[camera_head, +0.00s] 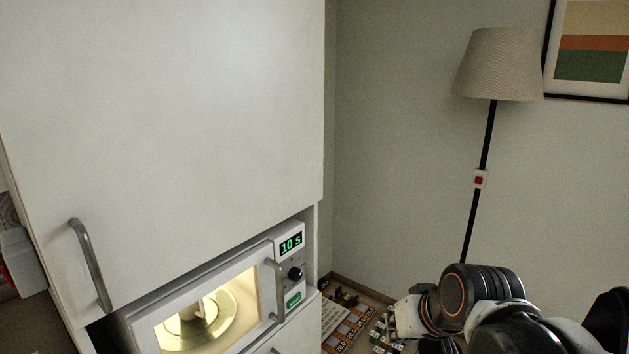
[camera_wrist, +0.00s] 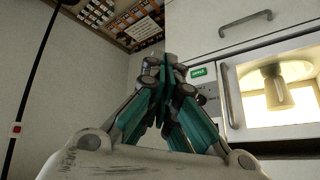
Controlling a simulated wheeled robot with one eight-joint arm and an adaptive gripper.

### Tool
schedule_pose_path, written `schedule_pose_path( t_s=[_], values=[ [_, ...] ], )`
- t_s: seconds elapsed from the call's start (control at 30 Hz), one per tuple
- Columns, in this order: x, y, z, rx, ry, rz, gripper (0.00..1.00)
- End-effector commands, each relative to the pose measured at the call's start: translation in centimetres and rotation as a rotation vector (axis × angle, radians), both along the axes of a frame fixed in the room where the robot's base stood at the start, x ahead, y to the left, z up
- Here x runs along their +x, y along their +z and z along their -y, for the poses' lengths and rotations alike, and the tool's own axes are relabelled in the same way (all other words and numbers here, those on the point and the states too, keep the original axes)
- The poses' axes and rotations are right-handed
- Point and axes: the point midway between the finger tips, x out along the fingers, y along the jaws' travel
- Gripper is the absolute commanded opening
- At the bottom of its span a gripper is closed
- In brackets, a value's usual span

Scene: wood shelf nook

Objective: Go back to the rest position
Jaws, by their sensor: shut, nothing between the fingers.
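My gripper (camera_wrist: 166,72) is shut and empty in the wrist view, its teal-sided fingers drawn together. It shows in front of the wall, beside the microwave's control panel; I cannot tell if it touches anything. In the head view my arm is at the lower right, right of the microwave, and the fingertips cannot be made out. The microwave (camera_head: 205,312) is closed and lit inside, with an object on its round plate. Its display (camera_head: 290,244) reads 10 S in green. A green button (camera_head: 293,299) sits below a black knob (camera_head: 295,273).
A white cabinet (camera_head: 190,110) with a metal handle (camera_head: 90,265) encloses the microwave. A floor lamp (camera_head: 500,65) with a red switch (camera_head: 480,180) stands behind my arm at the right. A framed picture (camera_head: 592,50) hangs beside it.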

Motion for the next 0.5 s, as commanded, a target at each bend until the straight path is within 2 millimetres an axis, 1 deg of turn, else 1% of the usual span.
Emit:
schedule_pose_path(
  t_s=[0.03, 0.1, 0.3, 0.4, 0.5],
  values=[
    [-1.4, 0.2, 0.7, -0.015, -0.012, 0.001, 0.00],
    [-3.1, 0.5, 1.5, -0.036, -0.027, 0.003, 0.00],
    [-7.4, 0.6, 3.6, -0.093, -0.064, 0.008, 0.00],
    [-8.9, 0.5, 4.3, -0.114, -0.078, 0.010, 0.00],
    [-9.8, 0.4, 4.8, -0.126, -0.087, 0.012, 0.00]
  ],
)
